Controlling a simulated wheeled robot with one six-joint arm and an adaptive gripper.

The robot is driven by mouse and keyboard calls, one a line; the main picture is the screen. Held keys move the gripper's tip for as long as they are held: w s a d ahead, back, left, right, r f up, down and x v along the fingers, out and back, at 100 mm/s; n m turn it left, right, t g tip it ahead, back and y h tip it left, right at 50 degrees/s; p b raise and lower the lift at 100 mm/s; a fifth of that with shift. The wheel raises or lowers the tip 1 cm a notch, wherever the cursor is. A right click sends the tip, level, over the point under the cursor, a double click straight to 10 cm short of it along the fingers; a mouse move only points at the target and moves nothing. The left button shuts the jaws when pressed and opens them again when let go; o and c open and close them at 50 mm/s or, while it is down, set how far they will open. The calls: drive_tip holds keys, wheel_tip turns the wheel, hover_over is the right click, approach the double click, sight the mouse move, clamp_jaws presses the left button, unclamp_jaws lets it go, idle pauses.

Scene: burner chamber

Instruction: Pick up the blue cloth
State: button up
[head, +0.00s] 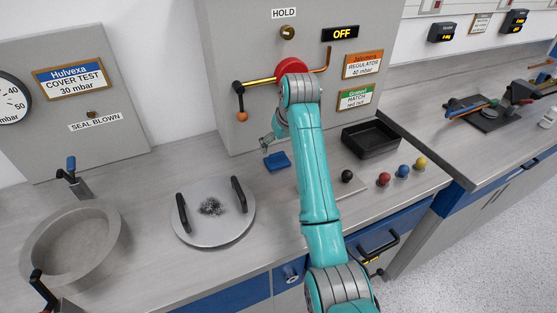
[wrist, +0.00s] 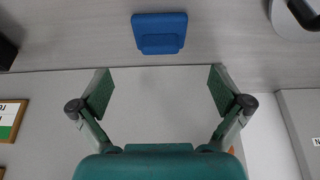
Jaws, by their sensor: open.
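The blue cloth (head: 277,161) lies folded on the grey counter, close to the foot of the back panel. In the wrist view the cloth (wrist: 159,33) shows whole, beyond my fingertips and near the top middle. My gripper (head: 267,145) is just above and behind the cloth in the head view, partly hidden by my arm. In the wrist view my gripper (wrist: 162,90) has its two fingers wide apart with nothing between them. It is apart from the cloth.
A round lid (head: 213,226) with two black handles and a dark smudge lies left of the cloth. A black tray (head: 371,138) and several coloured knobs (head: 384,179) are to the right. A lever (head: 240,89) projects from the panel above. The counter around the cloth is clear.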

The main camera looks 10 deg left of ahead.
sight(278, 154)
drive_tip(key=shift+x, duration=3.95)
drive_tip(key=shift+c, duration=0.3)
drive_tip(key=c, duration=0.9)
